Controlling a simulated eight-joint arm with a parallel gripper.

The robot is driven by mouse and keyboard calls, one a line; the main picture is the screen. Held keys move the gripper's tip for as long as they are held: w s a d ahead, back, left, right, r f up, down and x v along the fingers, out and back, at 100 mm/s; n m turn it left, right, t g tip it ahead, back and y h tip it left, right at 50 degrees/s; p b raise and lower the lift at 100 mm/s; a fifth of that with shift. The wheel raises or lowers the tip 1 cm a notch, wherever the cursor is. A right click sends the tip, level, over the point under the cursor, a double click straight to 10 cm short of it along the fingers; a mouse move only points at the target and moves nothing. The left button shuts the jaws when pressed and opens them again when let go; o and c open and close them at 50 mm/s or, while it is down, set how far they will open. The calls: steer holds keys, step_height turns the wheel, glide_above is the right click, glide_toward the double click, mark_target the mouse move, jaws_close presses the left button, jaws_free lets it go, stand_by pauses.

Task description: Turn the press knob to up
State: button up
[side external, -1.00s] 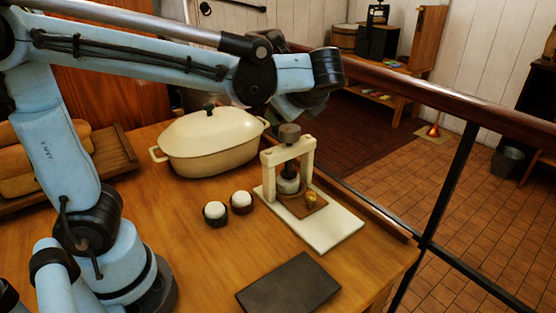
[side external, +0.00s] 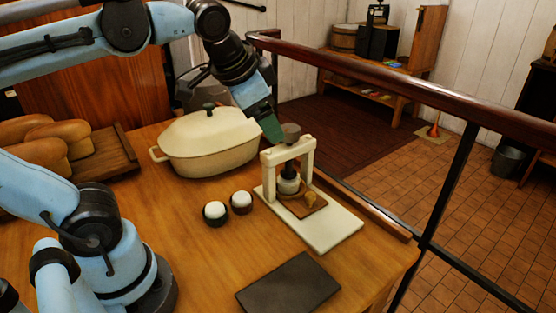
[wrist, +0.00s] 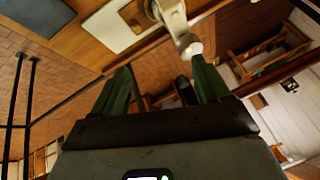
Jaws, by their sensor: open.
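The press is a cream frame (side external: 266,168) with a dark spindle through its crossbar and a round grey-brown knob (side external: 291,129) on top. It stands on a white base board (side external: 334,228). My gripper (side external: 272,131) points down just left of the knob, with its green fingers at about knob height. In the wrist view my gripper (wrist: 160,85) has its two green fingers spread apart with nothing between them. Part of the press (wrist: 172,14) shows at the top there, its knob (wrist: 186,41) close to the right finger's tip. I cannot tell whether they touch.
A cream lidded pot (side external: 208,146) stands behind and left of the press. Two small dark cups with white tops (side external: 215,212) sit left of it. A dark slab (side external: 288,284) lies in front. A railing (side external: 420,90) runs along the right. Bread loaves lie on a board (side external: 122,152) at left.

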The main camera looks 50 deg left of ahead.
steer(key=n, duration=0.1)
steer(key=s+d+r+n+t+h, duration=0.1)
steer(key=n, duration=0.1)
steer(key=shift+s, duration=0.15)
